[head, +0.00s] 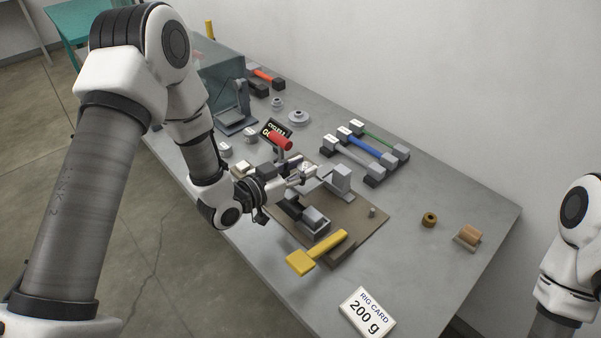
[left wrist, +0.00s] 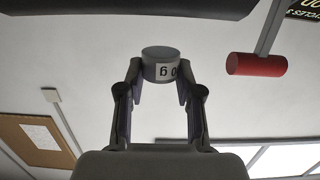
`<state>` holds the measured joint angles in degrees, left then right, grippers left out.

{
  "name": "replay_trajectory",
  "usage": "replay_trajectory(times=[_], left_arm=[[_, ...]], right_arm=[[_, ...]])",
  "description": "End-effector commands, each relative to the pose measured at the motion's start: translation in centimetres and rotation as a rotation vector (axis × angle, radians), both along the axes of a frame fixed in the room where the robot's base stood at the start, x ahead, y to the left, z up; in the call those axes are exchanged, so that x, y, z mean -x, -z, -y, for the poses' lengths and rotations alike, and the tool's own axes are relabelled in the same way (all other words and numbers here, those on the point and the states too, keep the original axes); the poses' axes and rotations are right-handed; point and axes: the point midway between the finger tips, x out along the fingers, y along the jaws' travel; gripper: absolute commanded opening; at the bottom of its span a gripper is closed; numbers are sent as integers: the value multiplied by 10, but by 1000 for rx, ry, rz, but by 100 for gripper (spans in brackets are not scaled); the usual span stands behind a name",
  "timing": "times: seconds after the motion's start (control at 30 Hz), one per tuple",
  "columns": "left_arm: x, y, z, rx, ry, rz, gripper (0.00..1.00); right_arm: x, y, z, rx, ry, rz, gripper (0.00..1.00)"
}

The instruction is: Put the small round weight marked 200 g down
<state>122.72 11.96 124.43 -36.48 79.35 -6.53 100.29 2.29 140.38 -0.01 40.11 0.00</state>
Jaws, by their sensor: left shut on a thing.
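My left gripper (head: 303,174) is shut on a small grey round weight (left wrist: 161,66), which sits between the fingertips in the left wrist view. Its white label shows only partly, turned over, with a "g" and a "0"; the full marking cannot be read. In the head view the gripper is above the brown board of the test rig (head: 372,228), beside an upright grey block (head: 342,178). A white card (head: 367,313) at the table's front reads "RIG CARD 200 g". My right gripper is out of view; only part of the right arm shows at the right edge.
A yellow-handled lever (head: 318,252) and a red handle (head: 281,141) stand out at the rig. Cable samples (head: 366,148) lie behind it. Other grey weights (head: 299,118) stand farther back.

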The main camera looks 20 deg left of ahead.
Motion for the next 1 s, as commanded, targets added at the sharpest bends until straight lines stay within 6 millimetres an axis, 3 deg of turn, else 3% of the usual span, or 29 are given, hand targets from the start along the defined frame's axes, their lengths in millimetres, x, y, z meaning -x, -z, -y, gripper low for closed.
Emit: replay_trajectory(times=[0.13,0.33,0.67,0.7,0.77,1.0], left_arm=[[-16,0,-6,-1,-1,1,0],[-14,36,-5,-1,0,-2,0],[-14,42,-5,0,0,0,0],[-14,42,-5,0,0,-1,39],[-14,41,-5,0,0,-1,60],[-14,41,-5,0,0,-1,60]], right_arm=[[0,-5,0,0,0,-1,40],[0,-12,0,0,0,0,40],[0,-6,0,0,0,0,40],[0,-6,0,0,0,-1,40],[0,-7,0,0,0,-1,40],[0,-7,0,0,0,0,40]])
